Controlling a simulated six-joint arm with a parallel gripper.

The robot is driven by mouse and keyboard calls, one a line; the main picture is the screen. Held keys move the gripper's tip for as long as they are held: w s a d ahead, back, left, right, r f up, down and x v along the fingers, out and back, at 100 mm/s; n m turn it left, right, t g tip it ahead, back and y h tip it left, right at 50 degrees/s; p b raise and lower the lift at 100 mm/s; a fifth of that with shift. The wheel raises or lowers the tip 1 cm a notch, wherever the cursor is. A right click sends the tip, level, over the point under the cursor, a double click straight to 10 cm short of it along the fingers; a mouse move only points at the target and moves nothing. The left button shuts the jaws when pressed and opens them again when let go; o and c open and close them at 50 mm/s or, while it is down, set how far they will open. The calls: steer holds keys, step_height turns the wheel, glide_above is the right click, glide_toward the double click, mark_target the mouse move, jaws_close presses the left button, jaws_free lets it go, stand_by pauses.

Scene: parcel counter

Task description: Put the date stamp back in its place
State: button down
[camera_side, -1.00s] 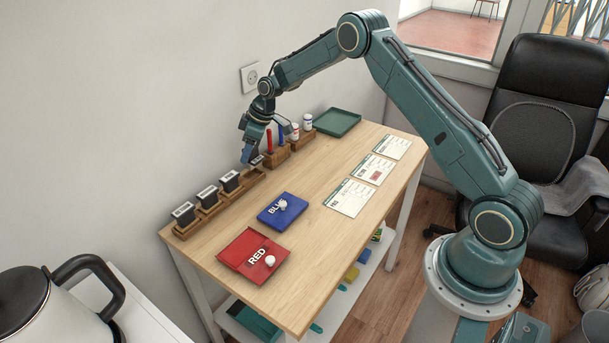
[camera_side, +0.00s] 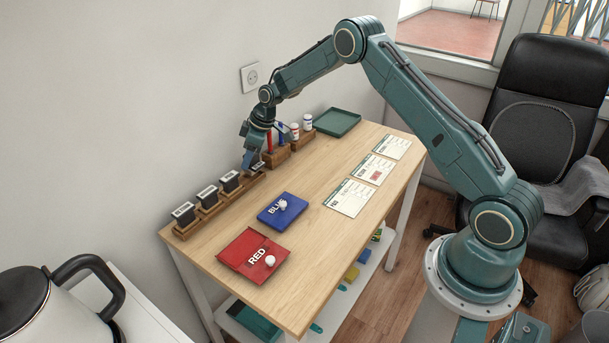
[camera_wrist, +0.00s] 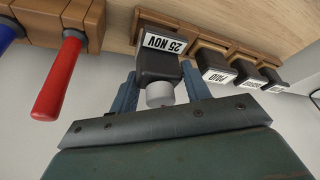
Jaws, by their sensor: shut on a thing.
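The date stamp (camera_wrist: 158,66), a black block with a white "25 NOV" label and a pale knob, is between the fingers of my gripper (camera_wrist: 162,92) in the wrist view. My gripper is shut on it. In the side view, my gripper (camera_side: 250,164) is low over the far end of the wooden stamp rack (camera_side: 206,214), and the stamp is mostly hidden. The wrist view shows the stamp at the rack's end place, beside the "PAID" stamp (camera_wrist: 217,76). Whether it is fully seated cannot be told.
Three other black stamps stand in the rack, one of them at its near end (camera_side: 184,214). A wooden holder with a red marker (camera_wrist: 62,75) and a blue one is close beside my gripper.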

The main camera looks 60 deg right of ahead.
steer(key=shift+f, duration=0.95)
stand_by(0.3)
steer(key=c, duration=0.9)
jaws_free()
steer(key=shift+r, duration=0.1)
steer(key=shift+v, duration=2.45)
steer(key=o, duration=0.6)
